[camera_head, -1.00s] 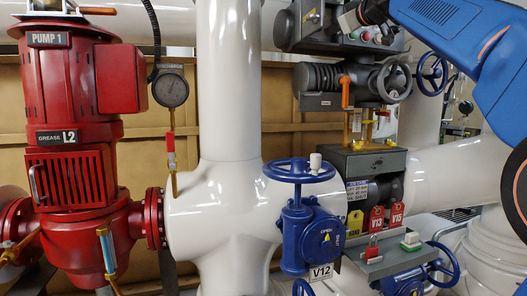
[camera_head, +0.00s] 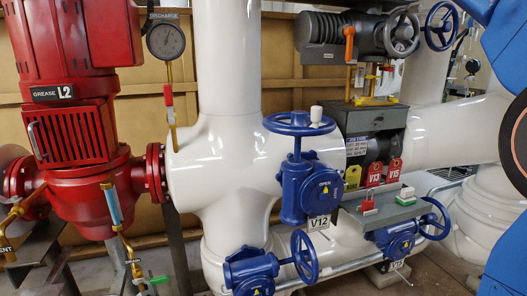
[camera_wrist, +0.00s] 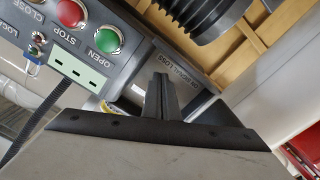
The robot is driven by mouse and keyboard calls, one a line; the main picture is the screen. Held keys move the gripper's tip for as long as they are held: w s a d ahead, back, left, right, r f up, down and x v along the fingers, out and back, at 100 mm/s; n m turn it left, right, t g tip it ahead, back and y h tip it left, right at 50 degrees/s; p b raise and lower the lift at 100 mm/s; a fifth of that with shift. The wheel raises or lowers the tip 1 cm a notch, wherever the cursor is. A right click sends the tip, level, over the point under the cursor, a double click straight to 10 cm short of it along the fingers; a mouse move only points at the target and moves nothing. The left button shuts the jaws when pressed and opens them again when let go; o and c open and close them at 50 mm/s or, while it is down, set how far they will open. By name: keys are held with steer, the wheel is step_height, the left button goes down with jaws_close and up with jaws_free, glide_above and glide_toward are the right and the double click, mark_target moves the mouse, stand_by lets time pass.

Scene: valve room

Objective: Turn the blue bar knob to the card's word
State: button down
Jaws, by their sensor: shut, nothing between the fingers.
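No blue bar knob can be made out for certain in either current view. The head view does not show my gripper.
The panel carries a red STOP button (camera_wrist: 71,13) and a green OPEN button (camera_wrist: 108,40). In the head view, blue handwheel valves (camera_head: 300,122), a grey actuator (camera_head: 345,35), red tags (camera_head: 375,173) and white pipes (camera_head: 225,150) crowd the middle. A red pump (camera_head: 80,150) stands left.

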steer(key=shift+s+a+r, duration=0.1)
steer(key=shift+a+r, duration=0.15)
stand_by(0.7)
steer(key=shift+s+a+f, duration=0.3)
steer(key=shift+a+f, duration=0.25)
steer(key=shift+a, duration=0.3)
stand_by(0.5)
steer(key=shift+f, duration=0.35)
steer(key=shift+s, duration=0.1)
steer(key=v, duration=0.5)
steer(key=shift+s+d, duration=0.2)
steer(key=shift+s, duration=0.15)
